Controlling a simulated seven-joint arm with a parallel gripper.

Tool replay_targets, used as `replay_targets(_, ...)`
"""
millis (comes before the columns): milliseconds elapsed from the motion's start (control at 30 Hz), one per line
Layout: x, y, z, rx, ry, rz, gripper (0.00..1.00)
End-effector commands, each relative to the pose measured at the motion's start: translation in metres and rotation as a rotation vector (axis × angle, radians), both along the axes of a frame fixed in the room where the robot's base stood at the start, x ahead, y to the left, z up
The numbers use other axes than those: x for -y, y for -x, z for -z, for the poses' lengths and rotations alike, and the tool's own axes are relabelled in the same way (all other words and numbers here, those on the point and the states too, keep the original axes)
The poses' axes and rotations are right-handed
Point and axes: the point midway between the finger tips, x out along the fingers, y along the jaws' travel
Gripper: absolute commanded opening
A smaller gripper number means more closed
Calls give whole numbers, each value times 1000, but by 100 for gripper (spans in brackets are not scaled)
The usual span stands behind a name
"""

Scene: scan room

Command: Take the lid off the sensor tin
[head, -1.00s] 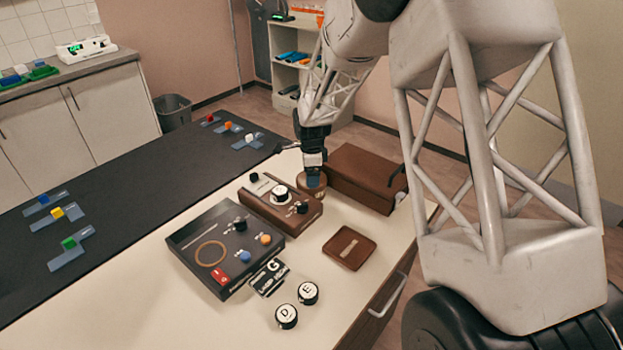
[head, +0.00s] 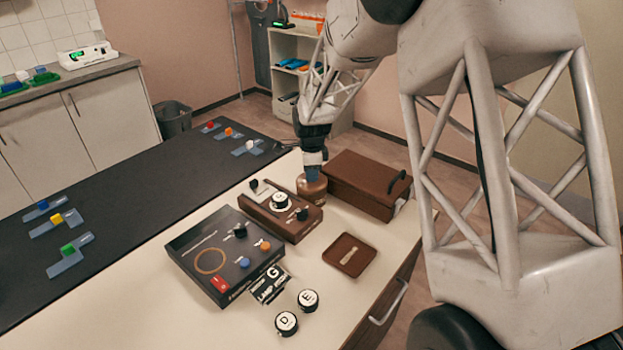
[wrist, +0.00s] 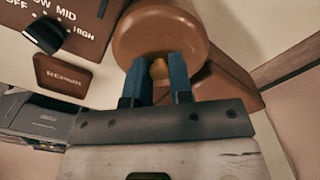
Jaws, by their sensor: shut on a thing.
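The sensor tin (head: 312,189) is a round brown tin at the back of the white counter, between a brown control box and a brown case. Its lid (wrist: 190,48) fills the top middle of the wrist view, with a small brown knob (wrist: 160,69) on it. My gripper (head: 312,174) points down onto the tin from above. In the wrist view its two blue fingers (wrist: 160,76) are shut on the knob, one on each side. I cannot tell whether there is a gap between the lid and the tin.
The control box (head: 281,212) with dials stands close at the tin's left. The brown case (head: 366,184) stands close at its right. A flat brown tray (head: 350,255) lies in front, with bare counter around it. A black panel (head: 222,262) stands at the front left.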

Motion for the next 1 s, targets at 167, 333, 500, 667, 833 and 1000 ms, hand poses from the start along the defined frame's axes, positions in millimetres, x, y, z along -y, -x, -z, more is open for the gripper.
replay_targets(167,2,20,-7,2,0,0,0)
replay_targets(333,6,45,-10,4,-1,0,0)
replay_targets(500,9,72,-13,4,-1,0,0)
replay_targets(667,13,98,-15,4,-1,0,0)
replay_targets(833,16,123,-18,4,-1,0,0)
replay_targets(1000,18,141,-19,5,-1,0,0)
